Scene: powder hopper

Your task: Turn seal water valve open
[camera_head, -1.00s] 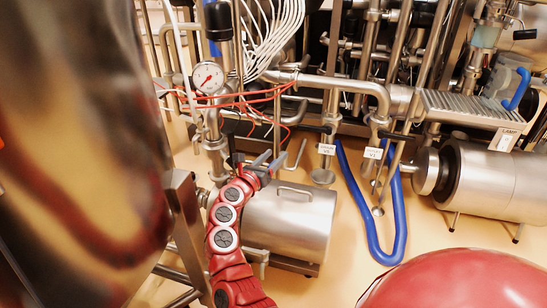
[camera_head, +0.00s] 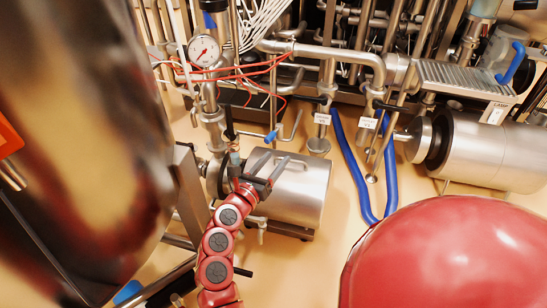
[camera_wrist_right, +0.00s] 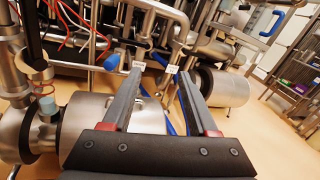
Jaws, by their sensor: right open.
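A small valve with a blue handle (camera_head: 271,136) shows on thin piping just above and behind a steel motor cylinder (camera_head: 300,190). A blue handle (camera_wrist_right: 112,62) also shows in the right wrist view, left of the left fingertip. I cannot read any label that names it as the seal water valve. My right gripper (camera_head: 273,160) is open and empty, with its fingers over the cylinder and pointing toward the pipes. In the right wrist view the gap between its fingertips (camera_wrist_right: 161,70) is clear, and the blue handle is outside it. My left gripper is not in view.
A pressure gauge (camera_head: 204,51) with red wires stands at upper left. Another steel motor (camera_head: 490,150) is at right. A large blurred surface fills the left side.

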